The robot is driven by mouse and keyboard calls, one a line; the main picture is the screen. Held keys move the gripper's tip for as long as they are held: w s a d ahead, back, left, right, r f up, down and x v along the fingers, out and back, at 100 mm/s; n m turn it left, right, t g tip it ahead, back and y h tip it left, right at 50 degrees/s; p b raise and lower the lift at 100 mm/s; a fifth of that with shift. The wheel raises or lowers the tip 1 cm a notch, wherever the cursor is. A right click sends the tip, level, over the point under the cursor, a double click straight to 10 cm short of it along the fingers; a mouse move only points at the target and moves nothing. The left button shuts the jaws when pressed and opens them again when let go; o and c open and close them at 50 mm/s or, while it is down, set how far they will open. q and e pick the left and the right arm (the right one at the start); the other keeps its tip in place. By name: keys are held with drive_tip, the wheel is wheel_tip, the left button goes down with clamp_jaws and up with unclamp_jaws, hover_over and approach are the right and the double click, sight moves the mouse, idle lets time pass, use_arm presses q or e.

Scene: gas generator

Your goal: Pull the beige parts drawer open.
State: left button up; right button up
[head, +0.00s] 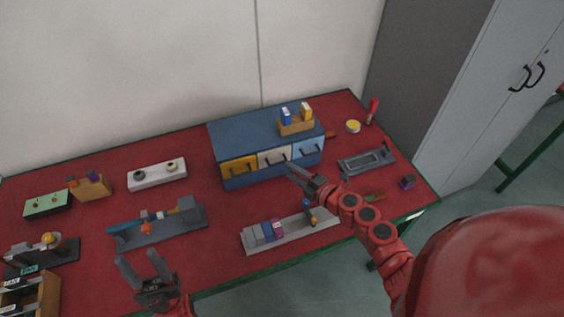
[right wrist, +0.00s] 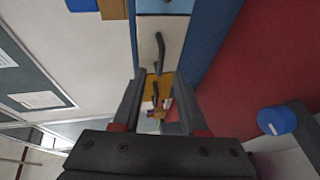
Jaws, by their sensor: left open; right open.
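The beige parts drawer (head: 267,159) is the middle one of three in the front of a blue cabinet (head: 228,131) and looks shut, with a dark bar handle. In the right wrist view, the beige drawer (right wrist: 147,62) and its handle appear beyond and above the fingertips. My right gripper (head: 291,173) is open and empty, just in front of the cabinet near the beige and light blue drawers. It also shows in the right wrist view (right wrist: 163,98), apart from the handle. My left gripper (head: 141,269) is open and empty at the table's front edge.
The yellow drawer (head: 239,167) and light blue drawer (head: 308,149) flank the beige one and look shut. A wooden holder (head: 296,127) stands on the cabinet. A grey rack with blocks (head: 290,231) lies in front. Red table surface is free between cabinet and rack.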

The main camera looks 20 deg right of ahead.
drive_tip(key=shift+p+x, duration=0.45)
drive_tip(key=shift+x, duration=2.25)
clamp_jaws()
